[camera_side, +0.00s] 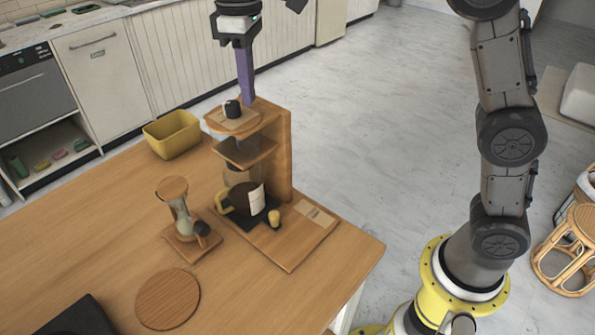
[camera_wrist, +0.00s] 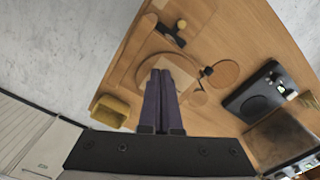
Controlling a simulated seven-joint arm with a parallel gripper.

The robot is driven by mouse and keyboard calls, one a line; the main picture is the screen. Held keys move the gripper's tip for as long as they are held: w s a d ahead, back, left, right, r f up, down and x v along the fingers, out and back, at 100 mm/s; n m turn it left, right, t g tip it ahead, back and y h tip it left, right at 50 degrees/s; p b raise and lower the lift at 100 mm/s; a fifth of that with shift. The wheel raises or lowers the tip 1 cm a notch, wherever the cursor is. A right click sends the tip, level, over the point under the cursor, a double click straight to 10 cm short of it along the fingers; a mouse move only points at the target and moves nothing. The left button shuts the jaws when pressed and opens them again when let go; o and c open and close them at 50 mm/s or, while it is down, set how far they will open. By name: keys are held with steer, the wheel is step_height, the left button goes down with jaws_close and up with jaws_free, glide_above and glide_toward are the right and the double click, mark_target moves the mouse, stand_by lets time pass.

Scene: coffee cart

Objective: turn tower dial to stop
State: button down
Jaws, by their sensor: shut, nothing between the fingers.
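The wooden coffee tower (camera_side: 281,160) stands on the table with a small black dial (camera_side: 232,109) on its top plate. A yellow knob (camera_side: 274,218) is on its base. My gripper (camera_side: 248,102) points down with its purple fingers closed together and empty. Its tips are just right of the black dial in the side view; I cannot tell whether they touch it. In the wrist view my fingers (camera_wrist: 160,73) lie over the tower's top (camera_wrist: 180,70), and I cannot make out the dial there. A glass carafe (camera_side: 228,204) with a yellow handle sits in the tower.
A yellow bin (camera_side: 172,134) stands behind the tower. An hourglass-like stand (camera_side: 181,218) and a round wooden coaster (camera_side: 168,298) are left of and in front of it. A black device (camera_side: 80,318) is at the near left. The table's right side (camera_side: 350,250) is clear.

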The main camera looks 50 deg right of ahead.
step_height(320, 180, up, 6)
steer(key=shift+f, duration=0.2)
steer(key=shift+a, duration=0.1)
stand_by(0.3)
steer(key=shift+s+a+f, duration=0.2)
steer(key=shift+a+f, duration=0.1)
steer(key=shift+f, duration=0.7)
steer(key=shift+s+a+f, duration=0.15)
steer(key=shift+a+f, duration=0.2)
steer(key=shift+f, duration=0.7)
steer(key=shift+s+a+f, duration=0.2)
steer(key=shift+a+f, duration=0.1)
steer(key=shift+f, duration=0.7)
steer(key=shift+w, duration=0.35)
